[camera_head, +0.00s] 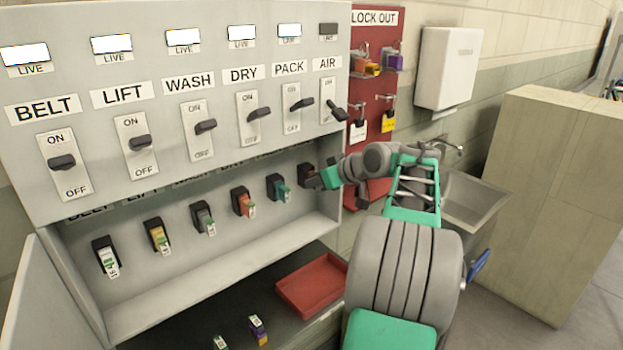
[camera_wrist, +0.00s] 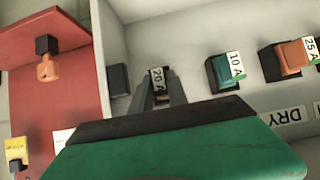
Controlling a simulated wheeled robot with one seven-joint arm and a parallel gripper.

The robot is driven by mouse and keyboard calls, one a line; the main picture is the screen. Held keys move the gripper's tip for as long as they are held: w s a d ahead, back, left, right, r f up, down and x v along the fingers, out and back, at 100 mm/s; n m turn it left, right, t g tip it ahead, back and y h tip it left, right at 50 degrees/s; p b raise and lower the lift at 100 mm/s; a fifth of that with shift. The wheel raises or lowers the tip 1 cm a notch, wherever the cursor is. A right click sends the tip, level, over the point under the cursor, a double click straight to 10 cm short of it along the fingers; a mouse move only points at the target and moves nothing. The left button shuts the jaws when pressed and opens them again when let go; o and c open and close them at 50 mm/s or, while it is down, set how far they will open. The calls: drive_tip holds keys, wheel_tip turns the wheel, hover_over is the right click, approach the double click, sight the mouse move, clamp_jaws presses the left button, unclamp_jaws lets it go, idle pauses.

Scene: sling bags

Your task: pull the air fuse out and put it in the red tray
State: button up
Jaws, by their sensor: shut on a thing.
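My gripper (camera_head: 318,179) is at the AIR position, the rightmost in the fuse row. In the wrist view its two fingers (camera_wrist: 158,95) are shut on the air fuse (camera_wrist: 158,78), which has a white 20 A label. A dark block (camera_wrist: 118,80) shows just left of the fingers. I cannot tell whether the fuse is still seated or clear of its socket. The red tray (camera_head: 312,283) lies empty on the dark surface below the cabinet, left of my arm.
The teal PACK fuse (camera_head: 280,187) and the orange DRY fuse (camera_head: 242,202) sit left of my gripper. The AIR lamp (camera_head: 328,30) is dark; the other lamps are lit. A red lockout board (camera_head: 372,100) is close on the right. Two loose fuses (camera_head: 257,330) are near the tray.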

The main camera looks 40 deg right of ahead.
clamp_jaws()
drive_tip(key=shift+s, duration=0.1)
drive_tip(key=shift+s+d+b, duration=0.1)
drive_tip(key=shift+s+b, duration=0.55)
drive_tip(key=shift+s, duration=2.25)
drive_tip(key=shift+s, duration=2)
